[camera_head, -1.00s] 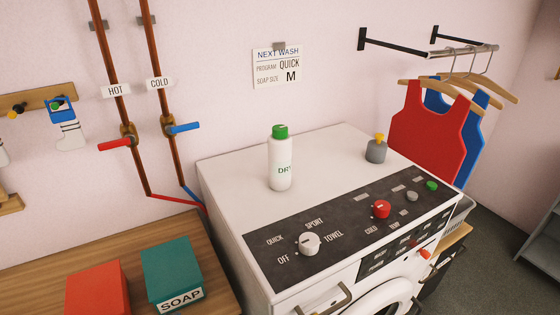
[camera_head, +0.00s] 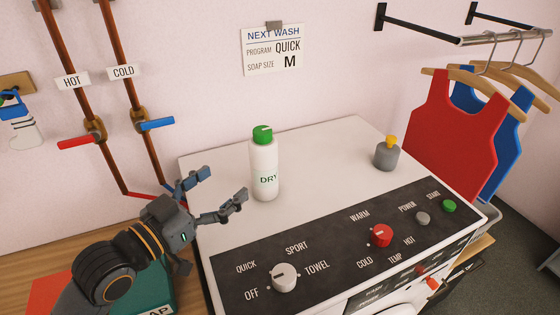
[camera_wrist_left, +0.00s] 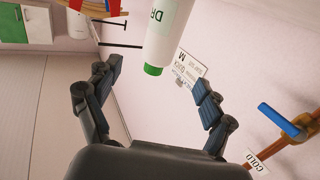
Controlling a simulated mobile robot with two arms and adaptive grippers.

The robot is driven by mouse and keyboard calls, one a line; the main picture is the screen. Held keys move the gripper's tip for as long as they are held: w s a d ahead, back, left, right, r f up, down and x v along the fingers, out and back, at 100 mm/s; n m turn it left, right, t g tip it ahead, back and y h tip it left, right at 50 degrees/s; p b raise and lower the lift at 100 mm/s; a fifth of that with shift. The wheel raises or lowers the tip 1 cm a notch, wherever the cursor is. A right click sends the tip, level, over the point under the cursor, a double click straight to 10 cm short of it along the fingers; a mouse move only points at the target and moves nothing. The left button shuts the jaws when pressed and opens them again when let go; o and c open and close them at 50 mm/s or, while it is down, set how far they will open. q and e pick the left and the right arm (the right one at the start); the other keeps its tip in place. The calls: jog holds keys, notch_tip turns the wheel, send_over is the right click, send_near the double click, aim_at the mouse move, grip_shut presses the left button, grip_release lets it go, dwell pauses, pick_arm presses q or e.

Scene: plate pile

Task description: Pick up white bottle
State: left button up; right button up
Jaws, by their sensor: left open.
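The white bottle (camera_head: 264,170) with a green cap and "DRY" lettering stands upright on top of the white washing machine. My left gripper (camera_head: 218,192) is open and empty, just left of the bottle in the head view, with its fingers pointing toward it. In the left wrist view the bottle (camera_wrist_left: 166,33) appears upside down, beyond the open fingers (camera_wrist_left: 160,90) and apart from them. My right gripper is not in view.
A grey container with a yellow top (camera_head: 386,153) stands at the machine's back right. The dark control panel (camera_head: 330,262) with knobs runs along the front. Blue (camera_head: 156,124) and red (camera_head: 80,141) valve handles stick out from wall pipes at left.

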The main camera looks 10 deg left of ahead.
aim_at(254, 158)
pick_arm(q)
jog(key=x, duration=0.2)
jog(key=p+x, duration=0.1)
jog(key=x, duration=0.2)
jog(key=p+x, duration=0.1)
jog(key=x, duration=0.1)
jog(key=shift+w+r, duration=0.2)
jog(key=shift+r, duration=0.05)
jog(key=shift+w+d+p, duration=0.3)
jog(key=shift+w+p, duration=0.15)
jog(key=shift+p, duration=0.05)
jog(key=p+x, duration=0.1)
jog(key=x, duration=0.3)
jog(key=shift+w+f+p, duration=0.15)
jog(key=shift+f+p, duration=0.05)
jog(key=shift+p, duration=0.2)
jog(key=shift+w+d+f, duration=0.1)
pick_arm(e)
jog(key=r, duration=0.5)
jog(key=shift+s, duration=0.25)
pick_arm(q)
jog(key=c, duration=0.3)
grip_shut()
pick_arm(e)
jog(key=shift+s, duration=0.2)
